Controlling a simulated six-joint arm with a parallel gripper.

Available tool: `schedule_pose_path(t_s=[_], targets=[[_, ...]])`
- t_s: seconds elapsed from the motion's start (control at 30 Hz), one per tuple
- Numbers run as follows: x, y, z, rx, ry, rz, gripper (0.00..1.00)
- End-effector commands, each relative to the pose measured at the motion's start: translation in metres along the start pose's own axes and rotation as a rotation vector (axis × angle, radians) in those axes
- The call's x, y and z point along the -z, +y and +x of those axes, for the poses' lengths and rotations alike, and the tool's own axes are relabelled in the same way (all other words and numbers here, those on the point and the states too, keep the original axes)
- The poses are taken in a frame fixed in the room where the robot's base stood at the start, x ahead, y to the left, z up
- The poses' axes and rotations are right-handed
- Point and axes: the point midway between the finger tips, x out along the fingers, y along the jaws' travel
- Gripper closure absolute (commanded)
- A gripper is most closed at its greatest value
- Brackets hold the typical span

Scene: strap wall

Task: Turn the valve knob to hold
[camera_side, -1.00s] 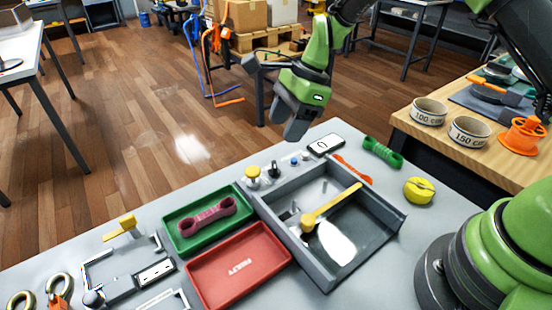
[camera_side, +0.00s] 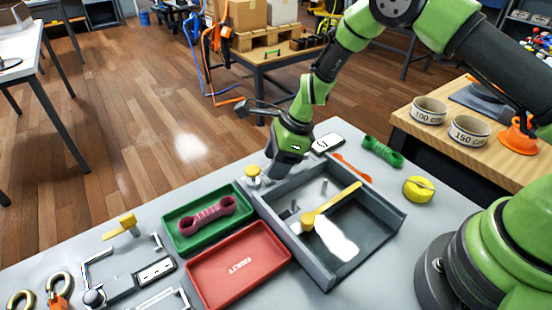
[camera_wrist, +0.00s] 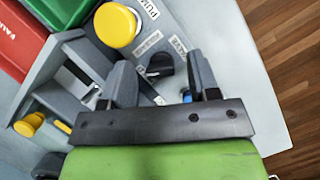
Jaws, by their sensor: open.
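In the wrist view my gripper (camera_wrist: 160,60) is open, with one finger on each side of the black knob. I cannot tell whether either finger touches it. In the side view my gripper (camera_side: 275,172) is low over the panel beside the yellow-capped button (camera_side: 253,171) and hides the black knob. The yellow cap also shows in the wrist view (camera_wrist: 117,25).
A grey open box (camera_side: 373,240) with a yellow-handled tool (camera_side: 335,202) stands close by. The green tray (camera_side: 180,241) and red tray (camera_side: 210,289) lie left of it. A blue part (camera_wrist: 187,96) shows near the right finger. A phone-like device (camera_side: 327,142) lies behind.

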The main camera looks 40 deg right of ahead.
Motion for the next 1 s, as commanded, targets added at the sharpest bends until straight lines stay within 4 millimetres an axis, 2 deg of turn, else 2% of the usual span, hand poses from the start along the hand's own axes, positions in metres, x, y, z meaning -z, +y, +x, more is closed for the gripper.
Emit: schedule_pose_path(t_s=[0.23, 0.4, 0.47, 0.73, 1.0], targets=[[-0.0003, -0.0002, 0.0006, 0.001, -0.001, -0.001, 0.45], [-0.0002, -0.0002, 0.0004, 0.001, -0.001, -0.001, 0.84], [-0.0002, -0.0002, 0.0004, 0.001, -0.001, -0.001, 0.94], [-0.0002, -0.0008, 0.0002, -0.009, -0.001, -0.026, 0.94], [0.0003, -0.0015, 0.0005, -0.065, 0.001, -0.159, 0.94]])
